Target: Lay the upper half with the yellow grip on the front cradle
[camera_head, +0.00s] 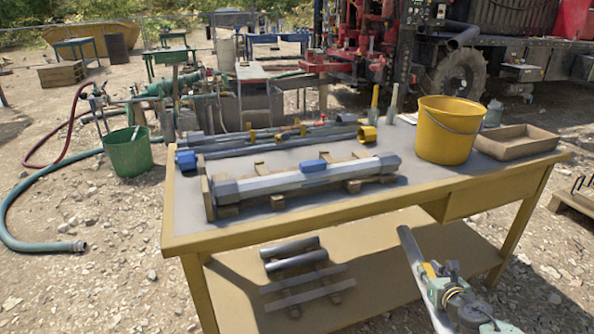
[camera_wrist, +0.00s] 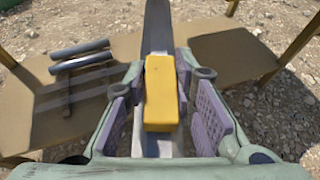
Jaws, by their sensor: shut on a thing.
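My gripper (camera_head: 442,276) is at the lower right of the head view, in front of the table and below its top. It is shut on the yellow grip (camera_wrist: 160,92) of a long grey upper half (camera_wrist: 157,28). This half also shows in the head view (camera_head: 410,247), steeply tilted and clear of the table. The front cradle (camera_head: 277,202), with wooden blocks, is along the table's front. A grey tube-like piece (camera_head: 270,184) with hexagonal ends and a blue grip (camera_head: 313,165) lies on it. Whether that piece is one half or more, I cannot tell.
Long grey parts (camera_head: 270,139) with yellow pieces lie behind the cradle. A yellow bucket (camera_head: 446,135) and a wooden tray (camera_head: 515,144) stand at the table's right. Dark tubes (camera_head: 296,262) lie on the lower shelf (camera_head: 370,270). The front right of the tabletop (camera_head: 440,180) is clear.

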